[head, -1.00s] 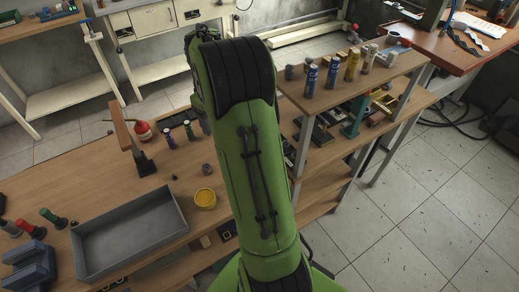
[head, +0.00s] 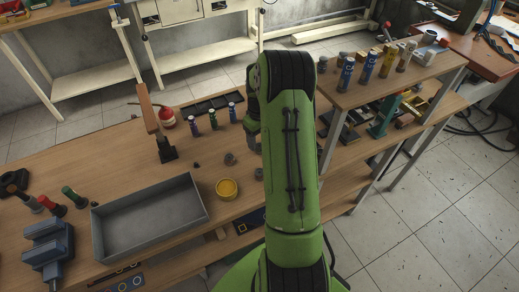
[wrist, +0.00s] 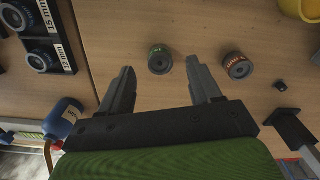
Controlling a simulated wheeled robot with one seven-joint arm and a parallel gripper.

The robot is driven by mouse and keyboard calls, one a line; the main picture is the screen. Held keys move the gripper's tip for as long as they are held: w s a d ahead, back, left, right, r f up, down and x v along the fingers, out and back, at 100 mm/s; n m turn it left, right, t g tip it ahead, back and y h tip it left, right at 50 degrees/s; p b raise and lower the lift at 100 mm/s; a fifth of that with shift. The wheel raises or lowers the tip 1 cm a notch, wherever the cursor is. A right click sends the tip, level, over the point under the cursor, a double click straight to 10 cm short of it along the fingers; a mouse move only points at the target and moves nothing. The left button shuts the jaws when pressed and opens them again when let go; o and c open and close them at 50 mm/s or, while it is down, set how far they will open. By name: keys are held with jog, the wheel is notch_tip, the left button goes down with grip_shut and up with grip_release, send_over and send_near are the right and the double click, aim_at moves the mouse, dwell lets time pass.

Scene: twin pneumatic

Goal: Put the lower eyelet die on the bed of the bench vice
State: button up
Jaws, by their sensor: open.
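Two short grey cylinders with centre holes stand on the wooden bench top; I cannot tell for sure which is the lower eyelet die. One cylinder with green lettering (wrist: 160,61) is between and just beyond my fingertips in the wrist view. The other, with orange-red lettering (wrist: 237,66), is right of my right finger. A grey cylinder (head: 229,159) shows near the yellow cup in the head view. My gripper (wrist: 160,72) is open and empty; my arm mostly hides it in the head view. The blue bench vice (head: 48,245) stands at the bench's left end.
A grey tray (head: 150,222) lies between the vice and the yellow cup (head: 227,189). A black-based stand (head: 167,154) with a wooden top rises behind. A raised shelf (head: 345,98) with bottles is on the right.

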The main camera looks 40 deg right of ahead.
aim_at(259, 146)
notch_tip(259, 146, down, 3)
jog(key=shift+w, duration=0.1)
jog(key=shift+r, duration=0.15)
jog(key=shift+c, duration=1.3)
grip_shut()
notch_tip(259, 146, up, 10)
jog(key=p, duration=0.1)
jog(key=shift+p, duration=0.35)
